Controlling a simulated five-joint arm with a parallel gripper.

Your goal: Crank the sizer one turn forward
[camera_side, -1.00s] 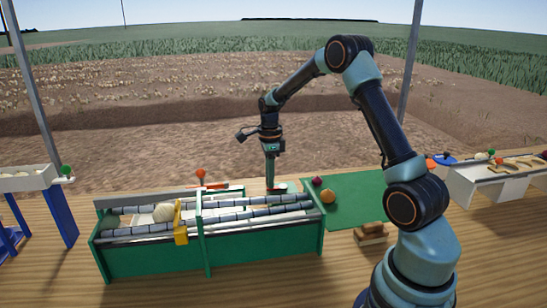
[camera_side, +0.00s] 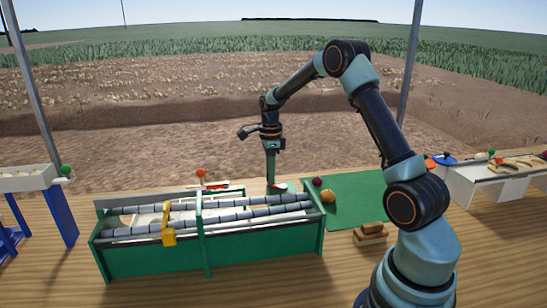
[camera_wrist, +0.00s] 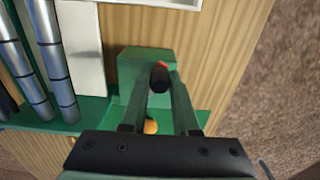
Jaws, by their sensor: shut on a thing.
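The sizer is a green-framed bench (camera_side: 150,258) with grey rollers (camera_side: 250,213) and a yellow bracket (camera_side: 168,237) across its left part. At its right back end, my gripper (camera_side: 270,186) points straight down, beside a small red part (camera_side: 281,186). In the wrist view my gripper (camera_wrist: 160,90) has its two fingers closed around a dark crank handle (camera_wrist: 160,80) with a red part at its far end. A green block (camera_wrist: 135,75) lies under the handle. The crank's arm is mostly hidden. Pale shapes show between the rollers, too unclear to name.
A green mat (camera_side: 355,200) right of the sizer holds a dark red onion (camera_side: 317,182) and an orange-brown onion (camera_side: 328,196). Brown blocks (camera_side: 370,235) lie in front of the mat. An orange-red ball (camera_side: 201,173) stands behind the sizer. White trays stand at both sides.

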